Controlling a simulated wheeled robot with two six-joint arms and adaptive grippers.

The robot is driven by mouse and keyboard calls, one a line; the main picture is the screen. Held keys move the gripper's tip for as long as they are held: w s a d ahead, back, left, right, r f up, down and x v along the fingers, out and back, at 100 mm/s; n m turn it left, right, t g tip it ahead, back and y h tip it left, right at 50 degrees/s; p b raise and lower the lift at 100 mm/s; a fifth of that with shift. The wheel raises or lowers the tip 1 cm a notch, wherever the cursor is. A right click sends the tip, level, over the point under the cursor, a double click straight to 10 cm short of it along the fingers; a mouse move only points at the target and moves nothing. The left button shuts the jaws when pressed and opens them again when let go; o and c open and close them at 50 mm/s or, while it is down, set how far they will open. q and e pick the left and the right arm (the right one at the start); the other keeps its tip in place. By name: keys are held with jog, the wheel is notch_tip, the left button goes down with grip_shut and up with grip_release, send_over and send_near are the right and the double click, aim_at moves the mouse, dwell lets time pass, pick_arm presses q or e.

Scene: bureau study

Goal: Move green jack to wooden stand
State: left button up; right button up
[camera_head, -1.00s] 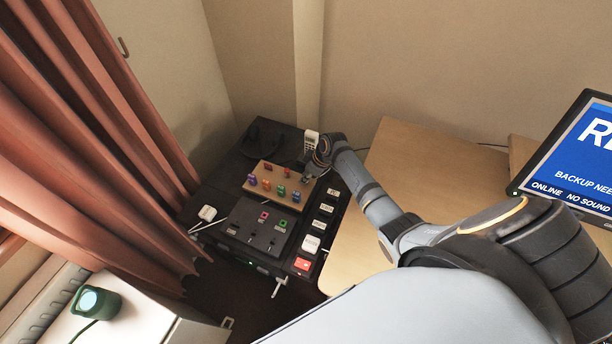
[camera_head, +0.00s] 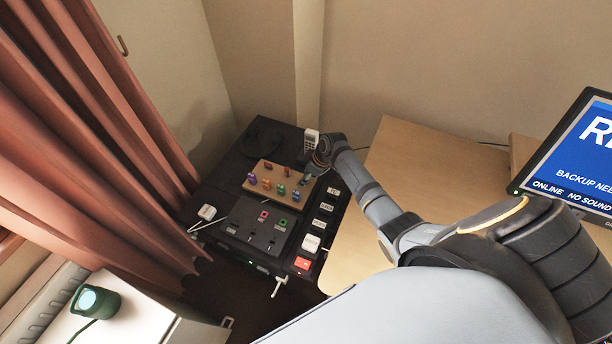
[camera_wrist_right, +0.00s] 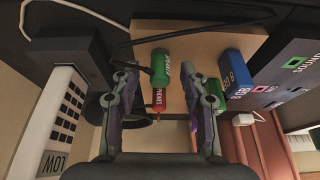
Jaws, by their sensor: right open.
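In the right wrist view, a green jack (camera_wrist_right: 160,66) with a white-lettered label is at the wooden stand (camera_wrist_right: 205,45). My right gripper (camera_wrist_right: 158,82) is open, with one finger on each side of the green jack; I cannot tell whether they touch it. My left gripper is not in view.
A black panel (camera_head: 241,222) with red and green sockets lies in front of the stand. A column of labelled buttons (camera_head: 318,223) runs along the right edge.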

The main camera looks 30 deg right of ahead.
jog(key=shift+r, duration=0.1)
jog(key=v, duration=1.1)
jog(key=shift+s+r, duration=0.2)
jog(key=shift+r, duration=0.15)
jog(key=shift+d, duration=0.1)
